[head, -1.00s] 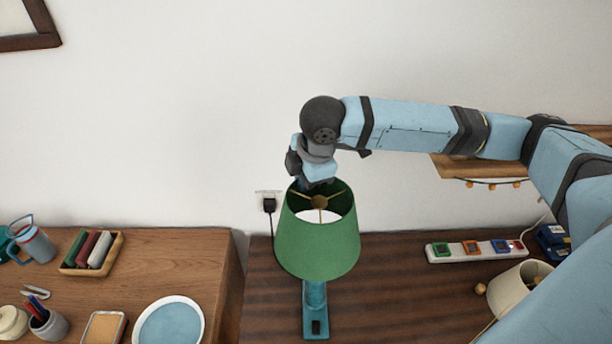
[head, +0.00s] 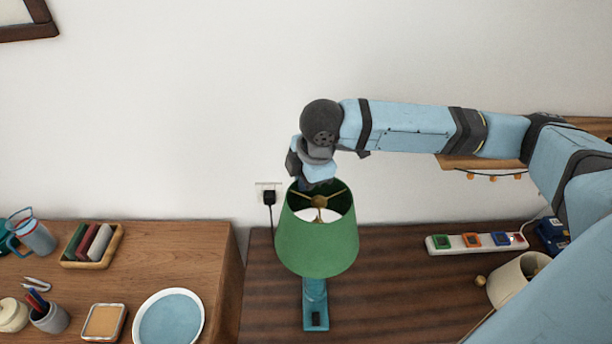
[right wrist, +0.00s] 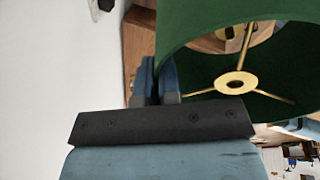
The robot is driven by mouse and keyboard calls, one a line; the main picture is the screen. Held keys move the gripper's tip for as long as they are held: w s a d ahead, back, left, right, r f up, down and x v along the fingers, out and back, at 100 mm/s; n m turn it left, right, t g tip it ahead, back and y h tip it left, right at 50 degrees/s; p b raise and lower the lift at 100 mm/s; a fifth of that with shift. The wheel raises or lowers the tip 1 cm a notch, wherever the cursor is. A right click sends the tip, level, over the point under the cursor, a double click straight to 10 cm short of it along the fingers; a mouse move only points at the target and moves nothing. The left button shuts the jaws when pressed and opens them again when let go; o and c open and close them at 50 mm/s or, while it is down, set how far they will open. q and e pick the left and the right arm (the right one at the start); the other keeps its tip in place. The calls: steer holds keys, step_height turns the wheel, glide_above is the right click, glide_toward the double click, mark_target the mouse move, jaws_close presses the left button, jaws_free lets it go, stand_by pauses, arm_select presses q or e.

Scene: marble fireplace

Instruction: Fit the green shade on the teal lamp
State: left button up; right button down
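The green shade (head: 317,242) hangs upright in the head view, its open top showing a brass spider and hub (head: 319,201). Below it, the teal lamp's base (head: 315,318) and part of its stem stand on the dark table; the shade hides its upper part. I cannot tell whether the hub touches the lamp. My right gripper (right wrist: 157,82) is at the back rim of the shade (right wrist: 205,20), its fingers close together with the shade's wall between them. The hub shows in the right wrist view (right wrist: 237,83). My left gripper is in no view.
A cream shade or lamp (head: 515,278) lies at the right of the dark table (head: 400,285), before a power strip (head: 478,242). A wall socket with a plug (head: 268,195) is behind. The left table holds a blue plate (head: 170,321), a tray (head: 92,246) and cups.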

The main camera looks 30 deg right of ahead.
mark_target(306, 201)
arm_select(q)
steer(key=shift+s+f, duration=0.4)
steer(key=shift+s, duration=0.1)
arm_select(e)
steer(key=shift+f, duration=0.65)
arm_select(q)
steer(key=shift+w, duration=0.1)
arm_select(e)
steer(key=shift+f, duration=0.4)
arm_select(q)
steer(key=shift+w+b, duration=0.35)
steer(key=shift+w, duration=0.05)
arm_select(e)
steer(key=shift+f, duration=0.55)
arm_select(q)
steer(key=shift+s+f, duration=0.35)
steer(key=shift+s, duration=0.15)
arm_select(e)
steer(key=shift+f, duration=0.7)
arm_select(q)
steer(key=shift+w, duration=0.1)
arm_select(e)
steer(key=shift+f, duration=0.4)
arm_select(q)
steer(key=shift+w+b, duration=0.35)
arm_select(e)
steer(key=shift+f, duration=0.55)
